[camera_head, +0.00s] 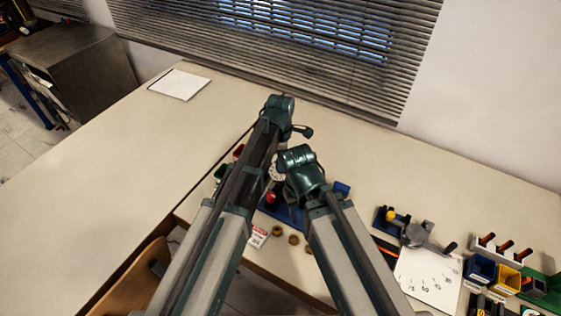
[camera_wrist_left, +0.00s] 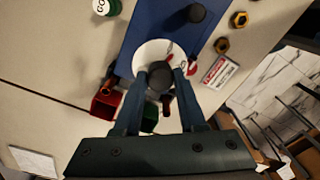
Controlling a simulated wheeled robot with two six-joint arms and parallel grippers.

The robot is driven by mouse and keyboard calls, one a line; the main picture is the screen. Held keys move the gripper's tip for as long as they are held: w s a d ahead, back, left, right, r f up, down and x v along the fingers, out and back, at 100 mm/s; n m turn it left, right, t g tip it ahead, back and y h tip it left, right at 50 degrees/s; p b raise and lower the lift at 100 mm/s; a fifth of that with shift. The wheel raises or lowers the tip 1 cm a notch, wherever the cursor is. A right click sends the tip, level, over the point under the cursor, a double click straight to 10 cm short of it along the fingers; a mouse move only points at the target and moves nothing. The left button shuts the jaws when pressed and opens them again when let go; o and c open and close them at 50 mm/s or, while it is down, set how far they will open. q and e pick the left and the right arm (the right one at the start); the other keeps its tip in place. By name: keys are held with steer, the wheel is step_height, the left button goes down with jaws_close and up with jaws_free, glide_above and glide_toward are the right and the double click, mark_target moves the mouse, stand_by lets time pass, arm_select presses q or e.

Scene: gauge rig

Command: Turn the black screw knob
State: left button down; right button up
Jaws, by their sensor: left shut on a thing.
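The black screw knob (camera_wrist_left: 160,72) is a dark round cap in the left wrist view, over a white round dial (camera_wrist_left: 148,52) on a blue base (camera_wrist_left: 160,25). My left gripper (camera_wrist_left: 160,82) is shut on the knob, one finger on each side of it. In the head view, the white dial (camera_head: 277,172) and blue base (camera_head: 292,214) show partly between my two arms. The knob and left fingertips are not clear there. My right arm reaches in from the lower right, but its fingers are hidden.
Brass nuts (camera_wrist_left: 238,20) and a red-and-white card (camera_wrist_left: 219,71) lie beside the base. A red bin (camera_wrist_left: 106,103) and a green bin (camera_wrist_left: 150,118) stand close by. A fixture with a grey disc (camera_head: 415,234) stands right. The left table is mostly clear.

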arm_select(q)
steer(key=m, duration=1.3)
steer(key=shift+m, duration=0.4)
steer(key=m, duration=1.3)
steer(key=shift+m, duration=0.6)
steer(key=shift+c, duration=2.4)
jaws_free()
steer(key=shift+r, duration=0.1)
